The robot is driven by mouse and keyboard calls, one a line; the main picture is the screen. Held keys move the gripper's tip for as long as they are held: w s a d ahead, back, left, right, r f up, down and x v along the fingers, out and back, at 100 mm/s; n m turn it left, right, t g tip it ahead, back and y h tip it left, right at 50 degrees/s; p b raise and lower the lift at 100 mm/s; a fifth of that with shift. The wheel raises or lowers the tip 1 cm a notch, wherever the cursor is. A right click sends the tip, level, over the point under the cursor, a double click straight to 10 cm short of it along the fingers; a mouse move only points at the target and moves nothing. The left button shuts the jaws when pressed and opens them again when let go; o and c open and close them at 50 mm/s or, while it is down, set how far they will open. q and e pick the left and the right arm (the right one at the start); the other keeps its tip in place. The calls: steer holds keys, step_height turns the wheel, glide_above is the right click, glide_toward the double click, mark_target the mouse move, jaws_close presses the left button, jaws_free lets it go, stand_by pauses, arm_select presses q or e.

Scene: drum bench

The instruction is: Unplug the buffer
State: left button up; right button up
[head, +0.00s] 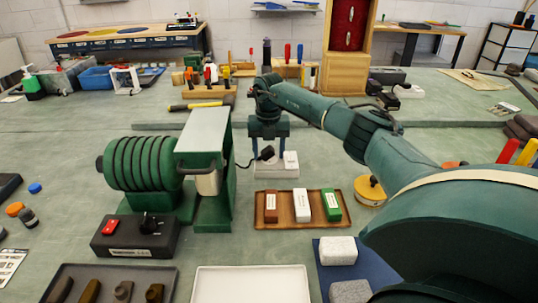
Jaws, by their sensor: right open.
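My right gripper (269,152) is open and points down, its two fingers apart. A black plug (266,153) with a dark cord shows between or just behind the fingers; I cannot tell if they touch it. The plug is at a white socket block (290,161) on the bench; whether it is seated is not clear. The cord runs left toward a green machine (142,165) with a ribbed drum and a pale-topped housing, which may be the buffer. My left gripper is not in view.
A wooden tray (287,219) with brown, white and green blocks lies in front of the socket. A black control box (136,237) with a red switch stands before the machine. An empty white tray (251,285) is at the front. Tool racks stand behind.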

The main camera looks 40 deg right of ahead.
mark_target(267, 149)
steer(key=shift+a+f, duration=0.15)
steer(key=shift+w+a, duration=0.1)
steer(key=shift+w, duration=0.05)
stand_by(0.5)
steer(key=shift+c, duration=0.4)
steer(key=c, duration=1.1)
steer(key=shift+p, duration=0.4)
steer(key=shift+d+r+p, duration=0.2)
steer(key=shift+r+p, duration=0.1)
steer(key=shift+r, duration=0.2)
steer(key=shift+a+r+p, duration=0.1)
steer(key=shift+r+p, duration=2.1)
steer(key=shift+r, duration=0.4)
